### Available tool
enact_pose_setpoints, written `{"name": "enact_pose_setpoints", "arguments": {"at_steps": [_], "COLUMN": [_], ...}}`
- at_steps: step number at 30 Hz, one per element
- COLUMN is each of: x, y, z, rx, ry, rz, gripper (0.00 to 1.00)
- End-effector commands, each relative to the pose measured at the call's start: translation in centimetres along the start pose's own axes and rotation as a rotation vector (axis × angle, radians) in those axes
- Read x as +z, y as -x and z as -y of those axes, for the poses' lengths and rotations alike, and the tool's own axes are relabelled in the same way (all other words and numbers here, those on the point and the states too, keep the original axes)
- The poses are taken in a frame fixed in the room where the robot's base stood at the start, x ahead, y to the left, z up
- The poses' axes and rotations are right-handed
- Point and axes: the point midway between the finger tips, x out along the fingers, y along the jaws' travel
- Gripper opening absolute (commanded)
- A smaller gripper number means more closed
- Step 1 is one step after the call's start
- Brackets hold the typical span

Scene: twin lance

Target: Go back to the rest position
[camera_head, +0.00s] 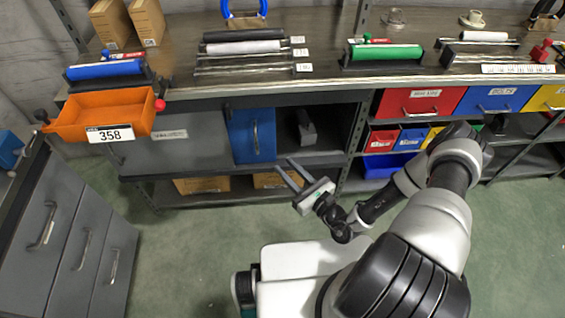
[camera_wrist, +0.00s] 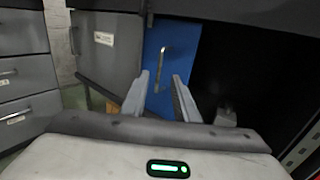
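My gripper (camera_head: 294,173) is in the middle of the head view, in front of the open shelf bay under the workbench. Its two fingers are apart with nothing between them. In the wrist view my gripper (camera_wrist: 160,90) also shows open and empty, with the blue door (camera_wrist: 172,62) behind the fingers. The blue door (camera_head: 252,135) shows left of the open bay in the head view. My arm is folded over the right side of my base.
A workbench (camera_head: 340,82) with several rollers on top spans the back. An orange bin (camera_head: 102,113) labelled 358 hangs at left. A grey drawer cabinet (camera_head: 60,235) stands at front left. Coloured drawers (camera_head: 415,102) are at right. Green floor (camera_head: 180,240) is free between cabinet and base.

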Motion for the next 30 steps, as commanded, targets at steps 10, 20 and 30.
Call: {"name": "enact_pose_setpoints", "arguments": {"at_steps": [10, 20, 30], "x": [0.0, 3.1, 17.4], "y": [0.0, -0.7, 0.3], "z": [0.0, -0.3, -6.0], "rx": [0.0, 0.108, 0.764], "ry": [0.0, 0.083, 0.587], "rz": [0.0, 0.027, 0.11], "gripper": [0.28, 0.28, 0.28]}}
